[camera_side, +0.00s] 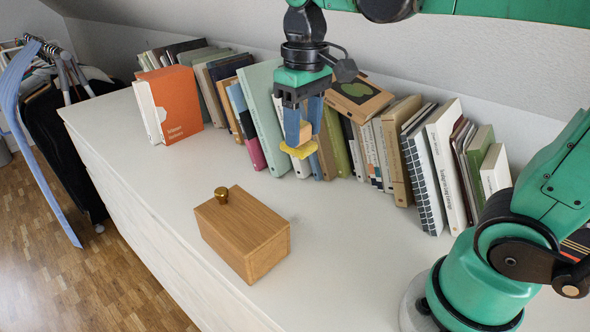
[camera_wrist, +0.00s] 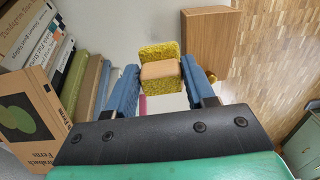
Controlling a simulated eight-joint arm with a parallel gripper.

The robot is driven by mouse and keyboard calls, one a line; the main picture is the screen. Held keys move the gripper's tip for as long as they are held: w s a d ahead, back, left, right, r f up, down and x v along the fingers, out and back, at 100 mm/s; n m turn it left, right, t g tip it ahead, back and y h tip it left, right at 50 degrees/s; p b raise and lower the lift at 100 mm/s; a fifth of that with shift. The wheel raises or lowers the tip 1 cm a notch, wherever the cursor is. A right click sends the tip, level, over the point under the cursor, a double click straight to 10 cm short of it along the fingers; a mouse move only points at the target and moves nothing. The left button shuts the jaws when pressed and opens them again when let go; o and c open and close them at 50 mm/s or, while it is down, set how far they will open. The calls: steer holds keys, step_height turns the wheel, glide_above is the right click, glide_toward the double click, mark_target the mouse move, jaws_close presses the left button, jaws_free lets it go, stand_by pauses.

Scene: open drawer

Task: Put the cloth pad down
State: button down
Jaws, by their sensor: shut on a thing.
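The cloth pad (camera_side: 298,151) has a yellow, rough-textured face and a pale tan block on it. My gripper (camera_side: 304,130) is shut on it, with a blue finger on either side of the block. In the side view it hangs in front of the book row, apparently above the white top. In the wrist view the pad (camera_wrist: 158,52) shows yellow beyond and below the tan block, between the fingertips of my gripper (camera_wrist: 160,73). The fingers hide part of the pad.
A wooden box (camera_side: 240,235) with a brass knob stands on the white top (camera_side: 150,185), nearer the side camera than the pad. Books (camera_side: 440,165) line the wall behind, an orange one (camera_side: 177,103) at the left. White surface is clear around the box.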

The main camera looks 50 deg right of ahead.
steer(key=s+a+r, duration=0.1)
steer(key=s+r, duration=0.1)
steer(key=s, duration=0.9)
steer(key=f, duration=1.8)
steer(key=shift+w+a+f, duration=0.2)
steer(key=shift+w+f, duration=0.05)
steer(key=shift+f, duration=0.1)
steer(key=shift+s+f, duration=0.1)
steer(key=shift+f, duration=0.5)
steer(key=shift+c, duration=1.5)
jaws_free()
steer(key=shift+r, duration=0.2)
